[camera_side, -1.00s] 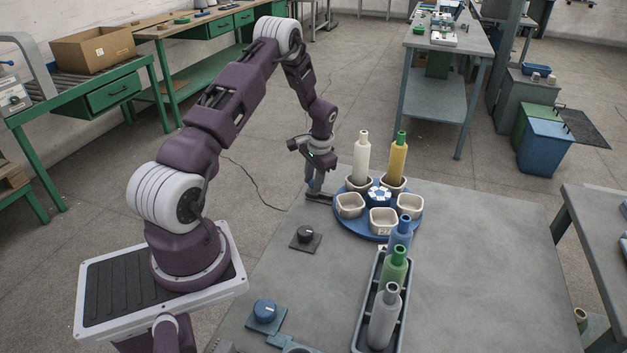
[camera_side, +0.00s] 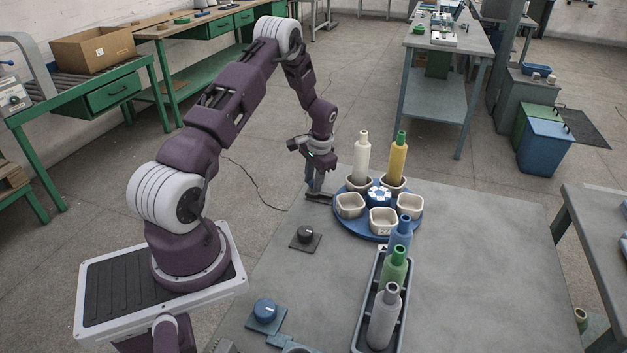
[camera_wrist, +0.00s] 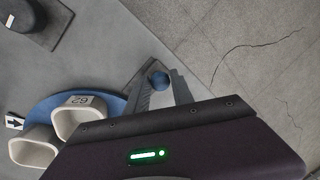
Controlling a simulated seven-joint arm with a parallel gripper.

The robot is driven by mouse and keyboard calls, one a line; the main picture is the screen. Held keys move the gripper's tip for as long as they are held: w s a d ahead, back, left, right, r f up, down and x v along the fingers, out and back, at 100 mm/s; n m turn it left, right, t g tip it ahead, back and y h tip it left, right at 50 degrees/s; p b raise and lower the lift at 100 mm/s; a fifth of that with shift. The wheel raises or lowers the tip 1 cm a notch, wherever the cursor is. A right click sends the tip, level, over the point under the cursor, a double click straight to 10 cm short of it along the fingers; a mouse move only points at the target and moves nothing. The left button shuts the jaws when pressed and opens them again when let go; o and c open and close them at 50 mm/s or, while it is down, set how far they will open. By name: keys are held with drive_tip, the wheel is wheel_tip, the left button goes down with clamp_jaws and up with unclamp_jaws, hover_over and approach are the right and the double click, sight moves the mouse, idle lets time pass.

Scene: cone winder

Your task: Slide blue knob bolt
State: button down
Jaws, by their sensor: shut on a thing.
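The fingers are shut on the knob from both sides. In the side view my gripper (camera_side: 314,188) points down at the far left corner of the table, just left of the blue turntable (camera_side: 340,222). A dark flat bolt part (camera_side: 321,197) lies beside the fingertips there. The fingers hide the knob in the side view.
The turntable bears white cups (camera_side: 383,221), a cream bottle (camera_side: 361,160) and a yellow bottle (camera_side: 398,165). A grey rack (camera_side: 357,330) with blue, green and grey bottles stands in front. A black knob (camera_side: 305,234) and a blue dial (camera_side: 265,310) sit on the table. The table's right side is clear.

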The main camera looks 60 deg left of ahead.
sight(325, 194)
idle(0.4)
drive_tip(key=shift+w+d, duration=1.3)
drive_tip(key=c, duration=1.1)
unclamp_jaws()
wheel_tip(325, 194, up, 7)
drive_tip(key=d, duration=0.1)
drive_tip(key=shift+d, duration=0.15)
drive_tip(key=shift+w, duration=0.1)
